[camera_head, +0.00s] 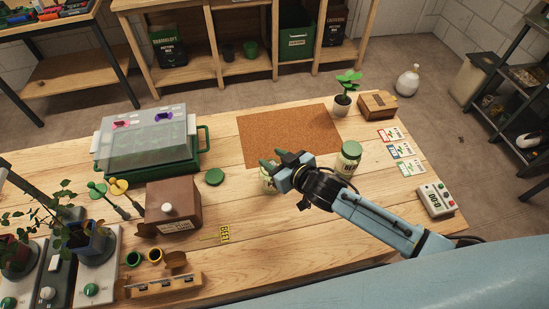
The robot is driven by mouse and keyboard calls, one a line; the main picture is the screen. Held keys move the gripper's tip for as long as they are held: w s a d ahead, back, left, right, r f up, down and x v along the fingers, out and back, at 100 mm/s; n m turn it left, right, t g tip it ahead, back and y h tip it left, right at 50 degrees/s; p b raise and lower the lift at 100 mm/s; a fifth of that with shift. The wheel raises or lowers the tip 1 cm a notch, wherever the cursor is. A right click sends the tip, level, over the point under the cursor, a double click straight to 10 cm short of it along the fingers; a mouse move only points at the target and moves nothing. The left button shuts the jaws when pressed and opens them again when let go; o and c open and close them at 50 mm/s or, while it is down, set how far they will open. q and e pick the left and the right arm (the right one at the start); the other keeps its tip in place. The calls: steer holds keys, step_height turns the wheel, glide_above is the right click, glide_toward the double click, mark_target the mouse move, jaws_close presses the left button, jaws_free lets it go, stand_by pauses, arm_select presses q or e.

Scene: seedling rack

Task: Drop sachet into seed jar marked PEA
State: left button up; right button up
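My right gripper (274,159) comes in from the right over the middle of the bench. Its two green fingertips stand apart and I see nothing between them. A pale glass jar (268,184) stands just under and behind it, partly hidden; its label cannot be read. A green lid (214,177) lies on the bench to its left. A second jar (348,160) with a green lid on stands to the right of the gripper; its label is too small to read. Several seed sachets (401,150) lie flat at the right. My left gripper is not in view.
A cork mat (285,135) lies bare behind the gripper. A potted plant (342,104) and a wooden box (378,104) stand at the back right. A timer (436,200) lies front right. A covered green tray (150,140), a brown box (172,203) and a yellow tag (225,233) are left.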

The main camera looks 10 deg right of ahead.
steer(key=shift+o, duration=1.2)
steer(key=shift+s, duration=0.1)
steer(key=v, duration=1.3)
steer(key=shift+s, duration=0.2)
